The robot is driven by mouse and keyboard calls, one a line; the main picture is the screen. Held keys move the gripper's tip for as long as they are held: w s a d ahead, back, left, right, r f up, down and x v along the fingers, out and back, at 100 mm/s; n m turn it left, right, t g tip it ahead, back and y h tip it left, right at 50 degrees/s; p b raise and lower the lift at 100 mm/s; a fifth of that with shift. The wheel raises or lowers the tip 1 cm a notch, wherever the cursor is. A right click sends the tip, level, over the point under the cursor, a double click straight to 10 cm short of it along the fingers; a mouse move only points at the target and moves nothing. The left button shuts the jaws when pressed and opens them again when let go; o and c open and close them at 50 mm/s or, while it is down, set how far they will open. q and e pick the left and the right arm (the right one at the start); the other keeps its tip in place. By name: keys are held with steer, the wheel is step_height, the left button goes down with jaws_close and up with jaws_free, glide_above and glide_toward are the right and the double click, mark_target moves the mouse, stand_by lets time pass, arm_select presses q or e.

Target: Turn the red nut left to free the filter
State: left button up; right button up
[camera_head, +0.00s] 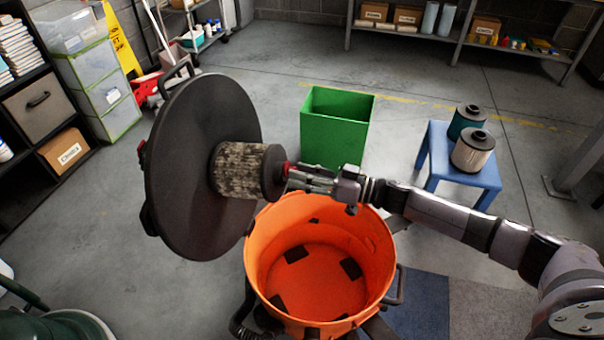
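The round dark lid (195,125) is tilted up on edge above the orange drum (377,250). The dirty grey-brown filter (238,170) sticks out sideways from the lid's face, with a dark cap at its right end. The small red nut (288,169) is at the middle of that cap. My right gripper (294,172) comes in from the right, with its narrow-set fingertips at the nut; it appears shut on the nut, which its fingers partly hide. My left gripper is not visible.
A green open bin (335,133) stands behind the drum. A blue stool (441,160) at right holds a teal-bodied filter (467,121) and a cream filter (472,152). Shelves (40,110) line the left, and a rack (455,40) stands at the back. Floor between is clear.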

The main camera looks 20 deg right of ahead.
steer(key=shift+w+a, duration=0.15)
steer(key=shift+a, duration=0.05)
steer(key=shift+c, duration=0.5)
jaws_close()
